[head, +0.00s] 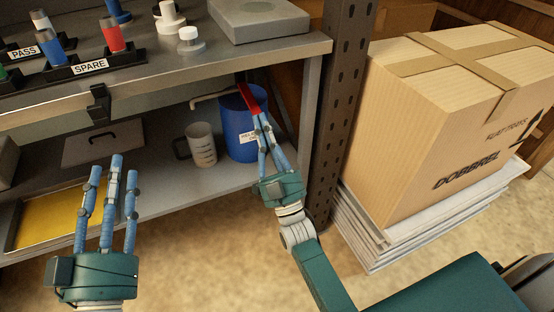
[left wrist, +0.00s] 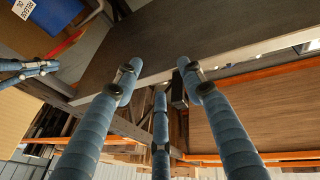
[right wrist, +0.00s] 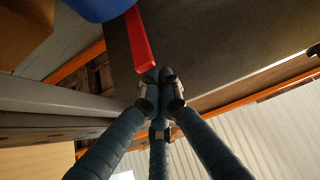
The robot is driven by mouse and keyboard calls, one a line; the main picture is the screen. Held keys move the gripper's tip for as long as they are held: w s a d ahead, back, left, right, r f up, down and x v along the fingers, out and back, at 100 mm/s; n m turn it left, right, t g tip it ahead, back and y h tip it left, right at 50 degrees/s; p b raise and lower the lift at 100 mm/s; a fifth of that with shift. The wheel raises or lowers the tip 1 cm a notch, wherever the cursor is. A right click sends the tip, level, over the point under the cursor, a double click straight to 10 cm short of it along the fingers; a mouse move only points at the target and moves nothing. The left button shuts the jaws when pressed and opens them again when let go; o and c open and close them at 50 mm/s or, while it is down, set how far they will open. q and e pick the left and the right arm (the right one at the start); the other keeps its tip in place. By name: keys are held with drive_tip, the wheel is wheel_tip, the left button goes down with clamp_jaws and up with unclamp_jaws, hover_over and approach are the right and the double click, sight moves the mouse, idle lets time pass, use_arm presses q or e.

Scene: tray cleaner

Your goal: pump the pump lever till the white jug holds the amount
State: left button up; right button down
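The white jug (head: 203,150), with dark marks and a dark handle, stands upright on the lower shelf; I cannot make out its fill level. Left of a blue drum (head: 240,130), it stands below a pale spout (head: 212,96). The red pump lever (head: 248,97) slants down over the drum's front. My right gripper (head: 261,115) has its fingertips together at the lever's lower end. In the right wrist view the lever (right wrist: 138,40) ends at the closed fingertips (right wrist: 160,76), apparently touching. My left gripper (head: 113,165) is open and empty in front of the shelf.
A yellow-bottomed tray (head: 13,240) lies on the lower shelf behind my left gripper. The upper shelf holds labelled racks (head: 92,68) and a grey box (head: 258,20). A dark perforated post (head: 338,110) and a large carton (head: 455,120) stand right of the drum.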

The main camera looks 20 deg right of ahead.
use_arm(q)
wheel_tip(320, 180, down, 10)
drive_tip(key=a+g+y+p, duration=0.1)
drive_tip(key=g, duration=0.4)
drive_tip(key=shift+s+a+y, duration=0.2)
drive_tip(key=shift+s+y, duration=0.1)
drive_tip(key=shift+s, duration=0.05)
use_arm(e)
drive_tip(key=s+r+v, duration=0.1)
drive_tip(key=v, duration=0.8)
drive_tip(key=shift+s, duration=0.3)
drive_tip(key=shift+r, duration=0.15)
